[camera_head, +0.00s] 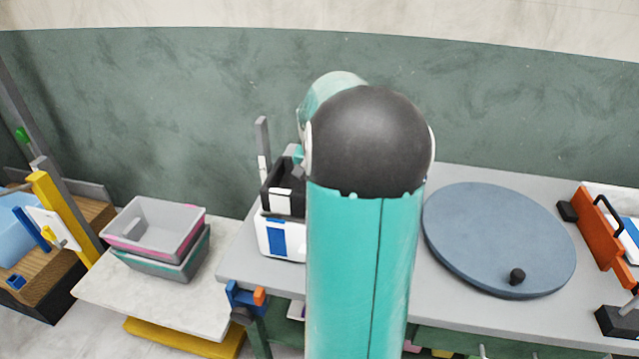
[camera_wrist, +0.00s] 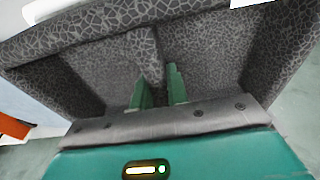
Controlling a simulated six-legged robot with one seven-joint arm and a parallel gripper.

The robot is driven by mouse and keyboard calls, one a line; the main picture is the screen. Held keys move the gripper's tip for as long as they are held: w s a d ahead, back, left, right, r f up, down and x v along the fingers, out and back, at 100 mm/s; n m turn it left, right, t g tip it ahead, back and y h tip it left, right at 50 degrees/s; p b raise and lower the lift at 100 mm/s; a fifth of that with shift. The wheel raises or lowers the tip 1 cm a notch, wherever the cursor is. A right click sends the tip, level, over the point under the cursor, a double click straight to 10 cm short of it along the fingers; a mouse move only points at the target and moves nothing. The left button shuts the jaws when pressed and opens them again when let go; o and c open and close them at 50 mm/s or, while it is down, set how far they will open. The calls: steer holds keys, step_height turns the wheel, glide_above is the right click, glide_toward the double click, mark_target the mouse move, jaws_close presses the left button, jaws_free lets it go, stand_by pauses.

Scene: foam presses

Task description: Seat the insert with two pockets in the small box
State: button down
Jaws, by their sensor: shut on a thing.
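The insert (camera_wrist: 148,55) is dark grey with a pale web pattern and fills most of the wrist view. Its middle wall parts two pockets. My gripper (camera_wrist: 159,92) is shut on that middle wall, one green finger on each side. In the head view my arm hides the gripper. A small white box (camera_head: 263,236) with a blue label stands at the table's left end, partly behind my arm. A dark open piece, apparently the insert (camera_head: 270,197), shows at the box's top. I cannot tell whether it is inside the box or just above it.
A round blue-grey disc (camera_head: 495,235) with a black knob lies on the grey table (camera_head: 455,312). An orange-fronted box (camera_head: 603,235) stands at the right. Stacked grey, pink and green bins (camera_head: 160,225) sit on a lower pale table at the left. An upright grey post (camera_head: 262,140) rises behind the white box.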

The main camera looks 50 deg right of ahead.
steer(key=shift+f, duration=6.8)
steer(key=c, duration=1.3)
jaws_free()
steer(key=shift+r, duration=0.1)
steer(key=r, duration=0.4)
steer(key=a+r, duration=0.1)
steer(key=r, duration=0.4)
steer(key=a+r, duration=0.1)
steer(key=r, duration=0.3)
steer(key=shift+s+r, duration=0.3)
steer(key=shift+s, duration=0.1)
